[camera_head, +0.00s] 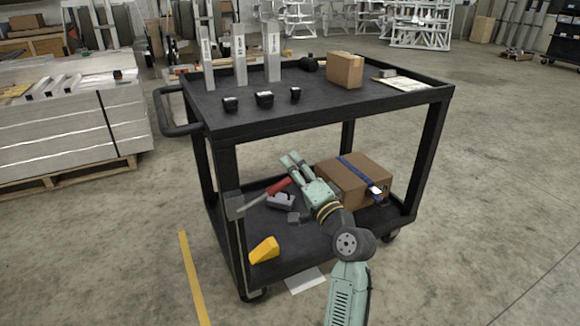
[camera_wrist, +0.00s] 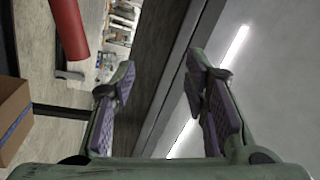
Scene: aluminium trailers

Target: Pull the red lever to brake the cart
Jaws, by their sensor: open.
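The red lever (camera_head: 279,186) is a red grip on a thin grey rod, which runs to a bracket at the black cart's (camera_head: 330,116) front left post. My gripper (camera_head: 292,160) is just above and right of the red grip, between the cart's two shelves. In the wrist view my gripper (camera_wrist: 160,78) is open with nothing between its fingers. The red lever (camera_wrist: 69,28) shows there at the upper left, outside the left finger and apart from it.
A cardboard box (camera_head: 352,181) with a blue strap sits on the lower shelf, right of my gripper. A yellow wedge (camera_head: 264,250) lies at that shelf's front left. The top shelf (camera_head: 330,97) is overhead, carrying metal posts and a small box (camera_head: 345,70).

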